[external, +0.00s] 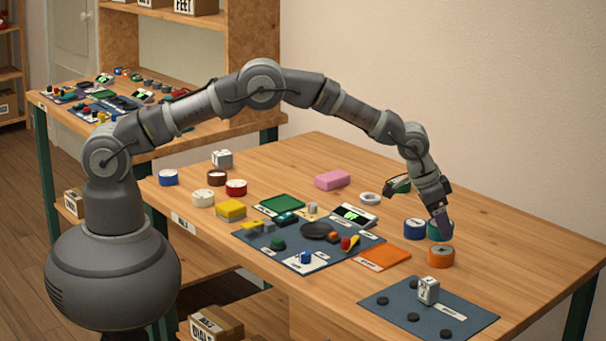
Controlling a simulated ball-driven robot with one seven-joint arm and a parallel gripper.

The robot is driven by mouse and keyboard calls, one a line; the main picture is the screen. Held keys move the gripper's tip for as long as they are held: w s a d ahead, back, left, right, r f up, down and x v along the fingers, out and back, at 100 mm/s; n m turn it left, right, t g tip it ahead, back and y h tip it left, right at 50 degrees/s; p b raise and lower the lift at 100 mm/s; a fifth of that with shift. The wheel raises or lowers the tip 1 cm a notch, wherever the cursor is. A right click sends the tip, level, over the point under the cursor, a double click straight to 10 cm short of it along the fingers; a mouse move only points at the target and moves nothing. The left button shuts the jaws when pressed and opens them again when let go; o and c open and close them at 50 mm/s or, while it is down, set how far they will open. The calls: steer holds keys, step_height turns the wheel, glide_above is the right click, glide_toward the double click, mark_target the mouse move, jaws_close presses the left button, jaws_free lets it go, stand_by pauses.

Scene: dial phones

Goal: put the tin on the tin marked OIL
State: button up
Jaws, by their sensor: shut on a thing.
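My gripper (443,228) points down at the right side of the table, shut on a teal tin (433,236). The fingers cover much of the teal tin's top. Whether the tin touches the table is hard to tell. A blue tin (414,231) is close at its left and an orange tin (440,259) is just in front. Further left are another blue tin (168,179), a brown tin (216,179), a red tin (236,189) and a cream tin (203,200). The markings are too small to read, so I cannot tell which one says OIL.
A dark green round thing (398,187) and a white ring (369,199) lie behind the gripper. A blue mat (265,249) with many small parts fills the middle. A second mat (470,315) with dark discs and a white block lies in front. The table's right end is clear.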

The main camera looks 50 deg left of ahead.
steer(key=shift+w+d, duration=0.25)
steer(key=shift+w, duration=0.1)
steer(key=shift+f+b, duration=0.9)
steer(key=shift+f, duration=0.8)
steer(key=shift+f, duration=0.15)
steer(key=o, duration=1.1)
